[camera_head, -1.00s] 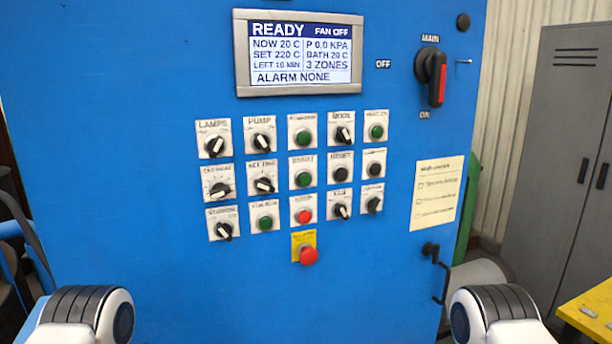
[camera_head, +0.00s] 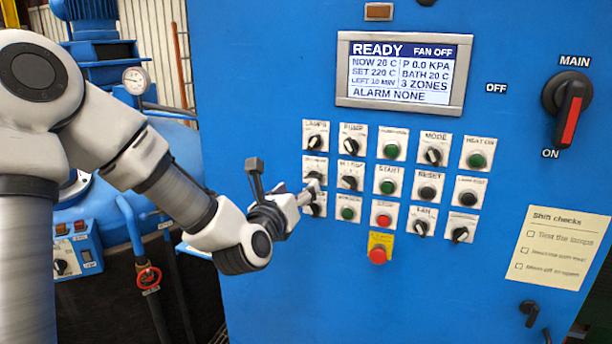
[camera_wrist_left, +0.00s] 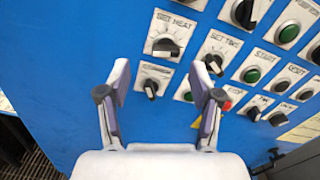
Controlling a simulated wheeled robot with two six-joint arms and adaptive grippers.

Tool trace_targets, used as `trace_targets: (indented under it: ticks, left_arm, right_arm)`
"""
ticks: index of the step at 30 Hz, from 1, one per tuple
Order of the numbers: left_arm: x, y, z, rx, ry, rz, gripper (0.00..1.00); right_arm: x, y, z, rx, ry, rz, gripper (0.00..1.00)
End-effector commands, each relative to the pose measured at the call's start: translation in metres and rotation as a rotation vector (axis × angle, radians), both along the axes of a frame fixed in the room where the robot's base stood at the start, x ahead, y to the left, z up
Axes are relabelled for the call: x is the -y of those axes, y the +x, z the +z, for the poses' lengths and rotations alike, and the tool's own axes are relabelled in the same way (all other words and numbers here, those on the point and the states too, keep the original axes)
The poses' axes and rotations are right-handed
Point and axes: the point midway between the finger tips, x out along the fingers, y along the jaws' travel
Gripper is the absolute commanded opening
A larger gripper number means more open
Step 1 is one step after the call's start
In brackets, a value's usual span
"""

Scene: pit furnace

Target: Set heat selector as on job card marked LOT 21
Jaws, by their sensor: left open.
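The heat selector (camera_wrist_left: 166,42), a black knob with a white mark on a white plate lettered SET HEAT, shows in the left wrist view. In the head view the selector (camera_head: 314,168) is in the left column, middle row, partly hidden by my gripper. My left gripper (camera_head: 311,190) is open and empty, low in front of that column. In the left wrist view my left gripper (camera_wrist_left: 160,68) has its fingers spread on either side of the knob below the selector; contact cannot be told. No card marked LOT 21 is in view. My right gripper is not in view.
The blue panel has a screen (camera_head: 403,71) reading READY, SET 220 C. Neighbouring controls include the SET TIME knob (camera_wrist_left: 213,62) and a red emergency button (camera_head: 377,255). A main switch (camera_head: 568,108) and a Shift checks card (camera_head: 558,247) are at right.

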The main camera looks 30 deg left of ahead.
Motion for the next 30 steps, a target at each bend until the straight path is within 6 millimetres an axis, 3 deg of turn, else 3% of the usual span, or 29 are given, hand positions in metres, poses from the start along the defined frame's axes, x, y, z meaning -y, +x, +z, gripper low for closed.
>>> trace_targets:
  ticks: [1,7,17,22,30]
  left_arm:
    - [-0.002,0.01,0.005,-0.003,0.003,0.0,0.65]
    - [-0.01,0.045,0.004,-0.004,0.005,-0.002,0.65]
    - [-0.012,0.054,-0.001,-0.004,0.005,-0.003,0.65]
    - [-0.012,0.054,-0.001,-0.004,0.005,-0.003,0.04]
    - [-0.012,0.054,-0.001,-0.005,0.012,-0.003,0.05]
  right_arm:
    - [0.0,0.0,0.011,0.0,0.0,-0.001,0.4]
    - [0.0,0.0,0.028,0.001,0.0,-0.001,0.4]
    - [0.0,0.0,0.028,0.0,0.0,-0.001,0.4]
    - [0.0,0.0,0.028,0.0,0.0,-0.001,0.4]
    - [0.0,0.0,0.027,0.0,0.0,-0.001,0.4]
